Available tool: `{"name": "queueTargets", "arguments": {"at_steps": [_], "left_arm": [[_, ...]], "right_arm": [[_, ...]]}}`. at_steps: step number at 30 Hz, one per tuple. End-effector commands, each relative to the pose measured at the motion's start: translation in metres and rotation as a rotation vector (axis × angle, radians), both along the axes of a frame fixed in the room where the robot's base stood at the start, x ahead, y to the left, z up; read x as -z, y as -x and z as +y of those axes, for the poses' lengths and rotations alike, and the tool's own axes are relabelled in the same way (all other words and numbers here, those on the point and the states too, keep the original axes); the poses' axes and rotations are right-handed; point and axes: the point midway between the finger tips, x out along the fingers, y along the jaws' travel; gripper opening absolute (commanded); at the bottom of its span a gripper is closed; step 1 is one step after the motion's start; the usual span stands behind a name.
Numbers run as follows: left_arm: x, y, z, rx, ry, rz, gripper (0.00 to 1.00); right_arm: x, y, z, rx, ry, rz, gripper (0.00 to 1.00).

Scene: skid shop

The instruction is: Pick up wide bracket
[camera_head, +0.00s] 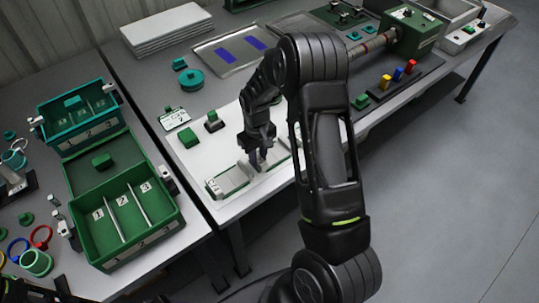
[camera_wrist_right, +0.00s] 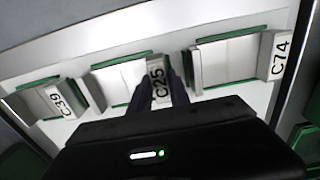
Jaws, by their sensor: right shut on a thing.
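My right gripper (camera_head: 258,166) reaches down to the white board at the front of the table. In the right wrist view its fingers (camera_wrist_right: 166,90) are shut on a grey bracket labelled C25 (camera_wrist_right: 158,72), which sits between two others. The bracket labelled C39 (camera_wrist_right: 55,100) is to its left and the larger-looking one labelled C74 (camera_wrist_right: 278,58) is to its right. The brackets' green-edged holders lie on the white board (camera_wrist_right: 215,22). In the head view the gripper partly hides them. A dark shape at the lower left edge seems to be my left gripper (camera_head: 45,292); its fingers are unclear.
A green divided bin (camera_head: 177,229) and a teal bin (camera_head: 44,139) stand on the left table. A grey tray with blue pads (camera_head: 207,51), a teal round part (camera_head: 191,79) and a green vise-like machine (camera_head: 408,34) are farther back. Open floor lies right.

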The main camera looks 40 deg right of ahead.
Motion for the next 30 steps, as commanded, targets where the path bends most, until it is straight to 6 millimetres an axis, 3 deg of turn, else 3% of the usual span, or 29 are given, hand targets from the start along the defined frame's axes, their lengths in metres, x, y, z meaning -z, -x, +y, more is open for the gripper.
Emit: {"name": "queueTargets", "arguments": {"at_steps": [5, 30], "left_arm": [[0.0000, 0.0000, 0.0000, 0.000, 0.000, 0.000, 0.36], [0.0000, 0.0000, 0.0000, 0.000, 0.000, 0.000, 0.36]], "right_arm": [[0.0000, 0.0000, -0.0001, 0.000, 0.000, 0.000, 0.00], [0.0000, 0.0000, -0.0002, 0.000, 0.000, 0.000, 0.00]]}}
